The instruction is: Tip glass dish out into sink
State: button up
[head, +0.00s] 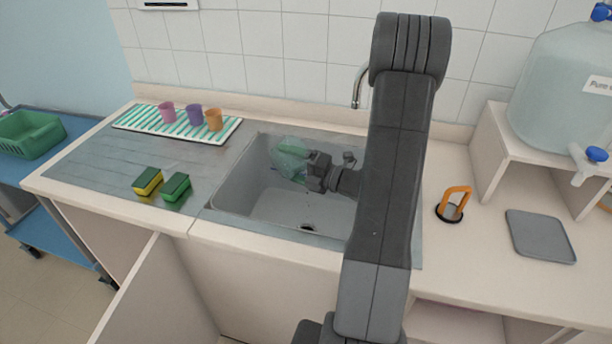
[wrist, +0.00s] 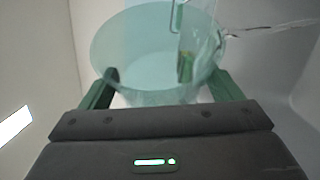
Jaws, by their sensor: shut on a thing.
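The glass dish (head: 288,156) is a clear, greenish-tinted vessel, tilted over the sink (head: 258,198) in the head view. My gripper (head: 304,171) is shut on the dish from its right side, inside the sink's outline. In the wrist view the dish (wrist: 150,50) stands between the two green fingers of my gripper (wrist: 172,88). Green and yellowish shapes show through its clear wall; I cannot tell whether they are inside it or behind it. A clear streak runs off to the right from near the dish's rim in the wrist view.
Two sponges (head: 148,181) (head: 176,187) lie on the drainboard left of the sink. Pink, purple and orange cups (head: 213,120) stand on a striped mat (head: 142,121). The faucet (head: 358,88) rises behind the sink. An orange-handled item (head: 452,205) and a grey tray (head: 540,236) are at right.

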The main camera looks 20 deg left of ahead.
jog(key=shift+r, duration=0.25)
jog(key=r+m+p, duration=0.1)
jog(key=p, duration=0.2)
jog(key=shift+w+r, duration=0.1)
jog(key=shift+r, duration=0.2)
jog(key=shift+w+d+r+m+y+p, duration=0.2)
jog(key=shift+m+y+p, duration=0.1)
jog(key=shift+m+p, duration=0.4)
jog(key=shift+w+f+m, duration=0.1)
jog(key=shift+w+m, duration=0.05)
jog(key=shift+m, duration=0.15)
jog(key=shift+t+p, duration=0.4)
jog(key=shift+p, duration=0.05)
